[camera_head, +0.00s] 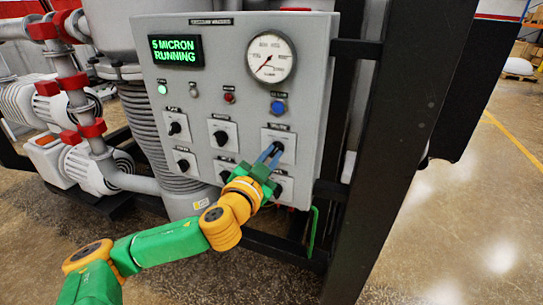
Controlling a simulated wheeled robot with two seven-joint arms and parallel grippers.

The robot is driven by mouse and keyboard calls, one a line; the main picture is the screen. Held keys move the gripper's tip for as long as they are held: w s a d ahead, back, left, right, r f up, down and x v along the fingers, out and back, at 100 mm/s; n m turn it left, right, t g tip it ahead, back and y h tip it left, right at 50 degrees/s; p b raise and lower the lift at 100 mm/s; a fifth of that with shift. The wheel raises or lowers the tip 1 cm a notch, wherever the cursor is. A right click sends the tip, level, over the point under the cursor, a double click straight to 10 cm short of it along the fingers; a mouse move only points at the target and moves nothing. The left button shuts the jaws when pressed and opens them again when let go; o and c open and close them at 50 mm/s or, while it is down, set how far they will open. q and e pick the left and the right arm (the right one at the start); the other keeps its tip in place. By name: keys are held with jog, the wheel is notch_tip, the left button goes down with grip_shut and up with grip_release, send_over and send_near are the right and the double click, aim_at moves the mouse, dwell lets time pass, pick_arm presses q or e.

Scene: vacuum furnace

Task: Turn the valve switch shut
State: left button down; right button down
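The control panel (205,95) is a grey box with several black rotary switches on white plates. The upper right switch (280,146) sits below a blue button, and its label is too small to read. My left gripper (271,151) reaches this switch from below, with its two blue-grey fingers side by side and a narrow gap between them. The fingertips overlap the left part of the black knob and hide some of it. I cannot tell whether they grip it. The gripper and wrist partly cover the lower switches. My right gripper is not in view.
A green display (175,50) reads "5 MICRON RUNNING". A round gauge (270,57) is at the panel's upper right. A thick black post (405,130) stands right of the panel. Pipes with red fittings (74,82) are at left. Open floor lies at right.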

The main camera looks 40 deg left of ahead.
pick_arm(q)
jog(key=shift+f+n, duration=0.1)
jog(key=shift+n, duration=0.2)
jog(key=shift+n+b, duration=0.5)
jog(key=shift+n, duration=0.5)
jog(key=n, duration=0.2)
jog(key=shift+n, duration=0.4)
jog(key=n+p, duration=0.1)
jog(key=n, duration=0.2)
jog(key=shift+n+p, duration=0.55)
jog(key=shift+n, duration=1.15)
jog(key=c, duration=0.9)
grip_release()
